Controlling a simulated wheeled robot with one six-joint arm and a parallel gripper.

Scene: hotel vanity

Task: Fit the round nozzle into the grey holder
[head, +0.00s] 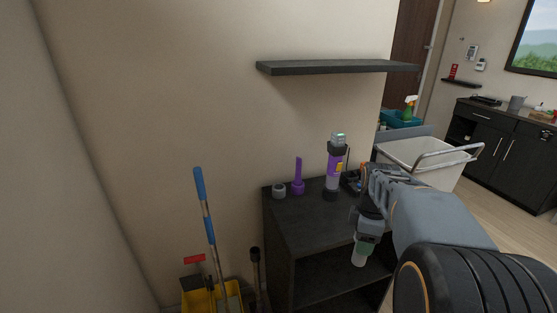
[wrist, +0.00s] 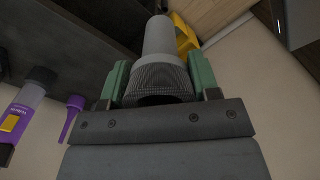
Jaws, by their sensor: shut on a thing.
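My gripper (head: 366,238) is shut on the round nozzle (head: 359,256), a pale grey tube with a ribbed collar. The nozzle points down, in front of the dark cabinet's right side and below its top. In the wrist view, the green-padded jaws (wrist: 160,80) close on both sides of the ribbed collar of the nozzle (wrist: 160,38). The grey holder (head: 279,190), a short round ring, stands at the left back of the cabinet top. It appears empty and is well to the left of my gripper. I cannot make out the holder in the wrist view.
The cabinet top (head: 310,225) has bare room in front. A purple narrow tool (head: 298,178) stands beside the grey holder, and a purple hand vacuum (head: 334,168) stands further right. A dark shelf (head: 335,67) hangs above. A yellow bucket (head: 197,299) and blue-handled mop (head: 205,205) stand left.

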